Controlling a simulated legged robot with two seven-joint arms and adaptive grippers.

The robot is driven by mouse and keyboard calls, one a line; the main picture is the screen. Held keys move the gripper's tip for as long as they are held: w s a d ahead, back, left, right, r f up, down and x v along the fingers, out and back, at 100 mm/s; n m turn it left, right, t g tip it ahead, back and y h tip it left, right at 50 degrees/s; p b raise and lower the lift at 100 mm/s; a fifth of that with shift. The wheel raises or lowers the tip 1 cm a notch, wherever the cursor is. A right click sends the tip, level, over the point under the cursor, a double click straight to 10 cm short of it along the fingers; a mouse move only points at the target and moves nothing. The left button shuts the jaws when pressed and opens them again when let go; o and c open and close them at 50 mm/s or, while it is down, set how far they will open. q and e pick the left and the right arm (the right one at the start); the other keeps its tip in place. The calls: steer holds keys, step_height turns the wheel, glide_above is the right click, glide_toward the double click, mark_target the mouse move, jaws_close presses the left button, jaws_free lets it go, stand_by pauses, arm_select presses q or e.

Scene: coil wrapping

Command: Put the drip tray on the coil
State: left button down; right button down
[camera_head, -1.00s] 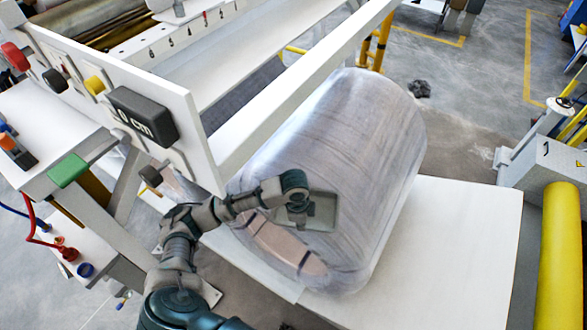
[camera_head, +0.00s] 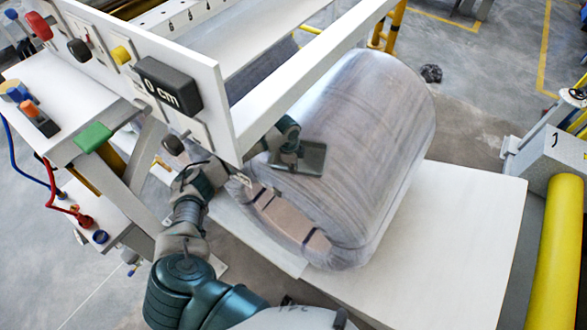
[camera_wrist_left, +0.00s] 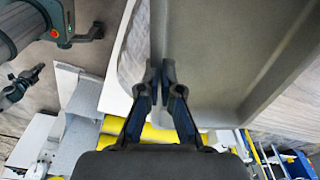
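The coil (camera_head: 375,150) is a large roll wrapped in cloudy, greyish film, lying on its side, with a brownish strip at its near end. The drip tray (camera_head: 311,160) is a shallow grey-green tray over the coil's left upper side. It also fills the upper right of the left wrist view (camera_wrist_left: 215,60). My left gripper (camera_head: 288,160) is at the tray's left edge. In the left wrist view my left gripper (camera_wrist_left: 164,78) is shut on the tray's edge. I cannot tell whether the tray touches the coil. Dark arm parts show at that view's left; whether they include my right gripper is unclear.
A white machine frame (camera_head: 300,85) with a "0 cm" display (camera_head: 168,87) stands left of the coil, its beam close above my left forearm. A white platform (camera_head: 440,245) lies under and right of the coil. A yellow roller (camera_head: 558,250) stands at the right.

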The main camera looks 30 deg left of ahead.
arm_select(q)
steer(key=shift+d+f, duration=0.1)
steer(key=shift+f, duration=0.45)
steer(key=shift+w+d+f, duration=0.1)
steer(key=shift+w, duration=0.05)
steer(key=c, duration=1.3)
jaws_free()
steer(key=r, duration=0.8)
steer(key=a+r+b, duration=0.1)
steer(key=r, duration=0.3)
steer(key=shift+s, duration=0.35)
